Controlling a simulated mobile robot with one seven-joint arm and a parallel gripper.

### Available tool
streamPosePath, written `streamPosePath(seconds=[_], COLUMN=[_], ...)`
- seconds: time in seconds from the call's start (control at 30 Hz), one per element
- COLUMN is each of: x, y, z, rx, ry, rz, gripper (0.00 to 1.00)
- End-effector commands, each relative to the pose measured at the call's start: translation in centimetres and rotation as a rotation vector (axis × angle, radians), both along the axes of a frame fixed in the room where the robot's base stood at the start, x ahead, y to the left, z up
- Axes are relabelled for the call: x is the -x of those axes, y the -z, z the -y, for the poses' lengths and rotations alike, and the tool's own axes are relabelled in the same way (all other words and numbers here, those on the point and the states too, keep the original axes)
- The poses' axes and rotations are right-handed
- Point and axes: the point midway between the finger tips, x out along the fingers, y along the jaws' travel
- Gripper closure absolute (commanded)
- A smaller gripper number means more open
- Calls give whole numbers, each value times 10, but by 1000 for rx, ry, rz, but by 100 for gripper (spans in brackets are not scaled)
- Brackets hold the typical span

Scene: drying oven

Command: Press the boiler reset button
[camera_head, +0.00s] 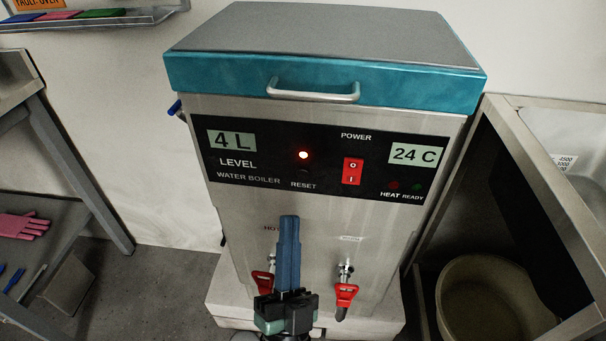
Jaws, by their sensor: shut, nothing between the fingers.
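The water boiler (330,230) is a steel box with a teal lid. Its black control panel (270,130) faces me. A small dark round spot, seemingly the reset button (303,173), sits just above the RESET label. A lit red lamp (303,155) is directly above it. My gripper (289,220) is in front of the boiler's lower front, with its blue fingers shut and empty. The fingertips appear below the RESET label in the picture. I cannot tell how far they are from the boiler's front.
A red power switch (352,171) is right of the reset button. Two red-handled taps, one at left (262,282) and one at right (345,293), flank my gripper. A steel sink unit (555,150) with a bin (490,300) beneath is at right. A shelf with pink gloves (22,226) is at left.

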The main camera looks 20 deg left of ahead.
Motion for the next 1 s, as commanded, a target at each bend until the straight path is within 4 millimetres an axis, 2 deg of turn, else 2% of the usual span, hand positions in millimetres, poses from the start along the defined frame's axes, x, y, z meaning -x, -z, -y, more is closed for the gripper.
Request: streamPosePath(seconds=[0.2,0.43,0.63,1.0], x=[-32,-57,-65,-65], y=[1,2,0,0], z=[-7,-13,-15,-15], rx=[-1,-1,-1,0], ry=[1,0,0,1], rz=[4,0,1,-1], gripper=[100,100,100,100])
